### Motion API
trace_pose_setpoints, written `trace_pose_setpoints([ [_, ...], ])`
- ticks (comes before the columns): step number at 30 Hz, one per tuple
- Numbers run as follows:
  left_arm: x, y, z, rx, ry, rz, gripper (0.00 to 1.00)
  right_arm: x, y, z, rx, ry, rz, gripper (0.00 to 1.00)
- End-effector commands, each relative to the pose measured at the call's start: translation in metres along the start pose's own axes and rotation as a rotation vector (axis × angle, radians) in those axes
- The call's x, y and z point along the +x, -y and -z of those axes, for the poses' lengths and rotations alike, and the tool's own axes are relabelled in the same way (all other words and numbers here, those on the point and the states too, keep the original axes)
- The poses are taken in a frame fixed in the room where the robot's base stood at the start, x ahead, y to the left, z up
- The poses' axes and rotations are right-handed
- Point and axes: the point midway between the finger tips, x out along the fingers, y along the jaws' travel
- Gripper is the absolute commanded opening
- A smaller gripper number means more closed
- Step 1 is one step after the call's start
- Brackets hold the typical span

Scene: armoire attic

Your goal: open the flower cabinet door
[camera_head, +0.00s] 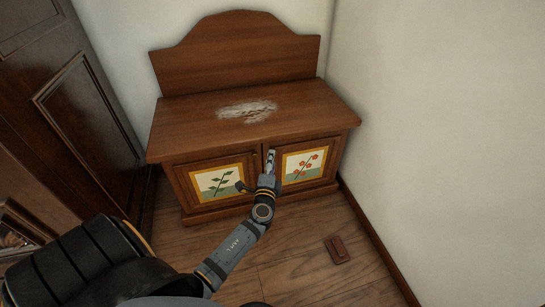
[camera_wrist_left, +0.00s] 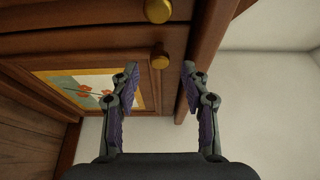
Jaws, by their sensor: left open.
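The wooden cabinet (camera_head: 190,137) has two shut doors. The flower door (camera_head: 330,157), on the right in the head view, has a framed panel of red flowers (camera_head: 303,165). That panel also shows in the left wrist view (camera_wrist_left: 92,88), at the left. The flower door's brass knob (camera_wrist_left: 160,57) lies just beyond and between my left fingertips in the wrist view; the gripper hides it in the head view. My left gripper (camera_head: 271,158) is open and empty in front of the doors, near their meeting edges. My right gripper is not in view.
The left door (camera_head: 217,180) has a green-leaf panel and its own brass knob (camera_head: 254,155), close to my left gripper. A small reddish-brown object (camera_head: 337,249) lies on the wooden floor. White walls stand behind and right; a dark panelled wooden piece (camera_head: 75,90) stands left.

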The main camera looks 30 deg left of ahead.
Motion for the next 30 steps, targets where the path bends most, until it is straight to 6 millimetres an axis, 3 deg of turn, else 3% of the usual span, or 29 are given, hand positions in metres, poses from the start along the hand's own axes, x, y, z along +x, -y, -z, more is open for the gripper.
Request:
trace_pose_setpoints([
  [6,0.031,-0.001,0.000,-0.001,0.001,-0.001,0.46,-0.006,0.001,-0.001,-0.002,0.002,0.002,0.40],
  [16,0.036,-0.001,0.000,-0.001,0.001,-0.001,0.46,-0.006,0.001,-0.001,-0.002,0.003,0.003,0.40],
  [26,0.036,-0.001,0.000,-0.001,0.000,-0.001,0.03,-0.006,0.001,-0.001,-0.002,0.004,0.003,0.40],
  [30,0.036,-0.001,0.000,-0.001,0.000,-0.002,0.00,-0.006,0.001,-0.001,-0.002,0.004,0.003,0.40],
])
